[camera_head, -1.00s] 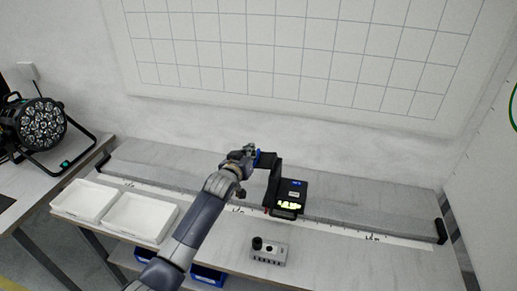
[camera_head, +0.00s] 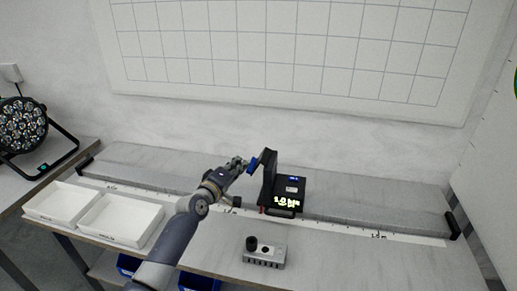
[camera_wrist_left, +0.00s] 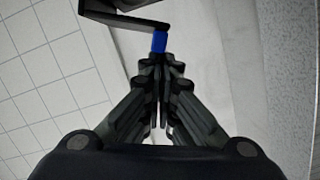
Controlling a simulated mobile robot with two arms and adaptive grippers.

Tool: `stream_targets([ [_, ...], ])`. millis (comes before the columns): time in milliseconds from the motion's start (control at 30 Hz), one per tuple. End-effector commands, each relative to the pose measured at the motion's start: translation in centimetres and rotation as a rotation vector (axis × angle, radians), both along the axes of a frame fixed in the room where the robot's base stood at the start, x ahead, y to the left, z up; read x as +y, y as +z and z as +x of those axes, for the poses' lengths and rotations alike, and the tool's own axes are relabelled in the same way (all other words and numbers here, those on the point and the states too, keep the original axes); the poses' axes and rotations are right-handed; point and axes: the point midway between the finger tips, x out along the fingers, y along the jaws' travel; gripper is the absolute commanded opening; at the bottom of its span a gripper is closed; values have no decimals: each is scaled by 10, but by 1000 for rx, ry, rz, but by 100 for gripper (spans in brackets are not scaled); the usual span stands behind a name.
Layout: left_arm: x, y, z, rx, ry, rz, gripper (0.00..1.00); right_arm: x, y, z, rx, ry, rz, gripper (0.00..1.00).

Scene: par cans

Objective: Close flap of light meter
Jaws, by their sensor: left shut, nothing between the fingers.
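The light meter (camera_head: 290,187) is a black box with a lit yellowish display, on the raised grey shelf of the bench. Its dark flap (camera_head: 268,178) stands up along the meter's left side, so the flap is open. A blue tab (camera_head: 253,165) sticks out on the flap's left side; it also shows in the wrist view (camera_wrist_left: 159,42). My left gripper (camera_head: 243,164) is shut and empty, left of the tab. In the wrist view its fingertips (camera_wrist_left: 160,60) are right at the blue tab; I cannot tell whether they touch. My right gripper is not in view.
A grey box with black knobs (camera_head: 265,257) stands in front of the meter. Two white trays (camera_head: 122,222) sit at the left of the bench. A stage light (camera_head: 20,126) stands on the left table. The shelf right of the meter is clear.

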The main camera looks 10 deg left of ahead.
Motion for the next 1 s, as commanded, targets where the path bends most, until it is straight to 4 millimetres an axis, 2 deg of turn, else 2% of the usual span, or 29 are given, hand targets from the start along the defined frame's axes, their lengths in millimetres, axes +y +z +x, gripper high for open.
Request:
stream_targets([
  [33,-2,-12,0,1,0,-46,0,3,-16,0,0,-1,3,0],
  [100,-4,-17,0,4,0,-103,0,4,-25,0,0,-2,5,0],
  [400,-13,-30,0,10,0,-299,0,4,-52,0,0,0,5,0],
  [633,-16,-34,-1,12,1,-376,0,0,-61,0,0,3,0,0],
  [1000,-18,-34,-1,14,0,-401,0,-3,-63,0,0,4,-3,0],
])
